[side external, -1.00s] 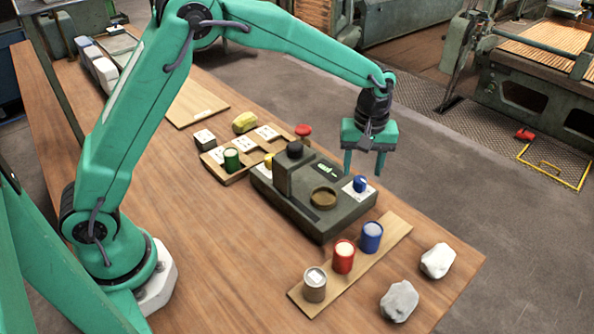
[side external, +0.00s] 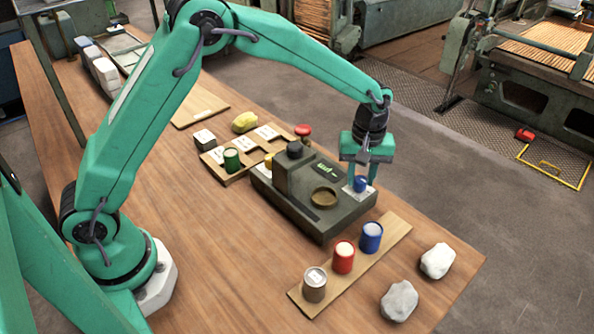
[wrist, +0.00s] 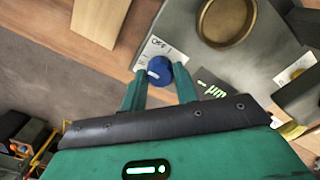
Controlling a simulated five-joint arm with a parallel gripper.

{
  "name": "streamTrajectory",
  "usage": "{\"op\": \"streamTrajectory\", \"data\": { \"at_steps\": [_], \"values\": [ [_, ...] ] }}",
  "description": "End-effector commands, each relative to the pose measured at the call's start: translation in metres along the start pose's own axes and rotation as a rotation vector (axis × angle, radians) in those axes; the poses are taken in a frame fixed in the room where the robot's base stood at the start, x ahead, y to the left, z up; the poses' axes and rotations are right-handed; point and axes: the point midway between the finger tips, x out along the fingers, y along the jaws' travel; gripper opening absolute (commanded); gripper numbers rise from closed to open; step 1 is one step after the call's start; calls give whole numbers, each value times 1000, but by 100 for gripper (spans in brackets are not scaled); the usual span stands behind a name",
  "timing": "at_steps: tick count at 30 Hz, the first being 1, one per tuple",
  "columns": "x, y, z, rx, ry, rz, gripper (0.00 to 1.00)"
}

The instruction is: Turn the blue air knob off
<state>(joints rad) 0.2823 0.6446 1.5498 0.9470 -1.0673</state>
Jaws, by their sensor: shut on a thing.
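The blue air knob (side external: 360,185) is on the right end of the dark grey machine (side external: 303,217). In the wrist view the blue knob (wrist: 159,69) has a white mark on its lower left side. A white label (wrist: 154,47) with lettering that looks like "OFF" lies beside it. My gripper (side external: 362,181) points down over the knob, and its fingers stand on either side of it. In the wrist view my gripper (wrist: 159,77) is closed on the knob. Whether the mark lines up with the lettering is hard to tell.
A brass dish (side external: 324,197) and a green-lit display (side external: 327,168) are on the machine. Two pale rocks (side external: 399,300) lie near the table edge.

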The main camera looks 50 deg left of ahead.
Motion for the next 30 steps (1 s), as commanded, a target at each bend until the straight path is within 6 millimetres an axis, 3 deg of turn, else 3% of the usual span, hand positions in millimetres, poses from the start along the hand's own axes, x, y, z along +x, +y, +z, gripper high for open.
{"op": "streamTrajectory", "data": {
  "at_steps": [14, 30],
  "values": [
    [-1, 0, 0, 123, 0, 0, 7],
    [-1, 0, 0, 584, 0, 0, 7]
  ]
}}
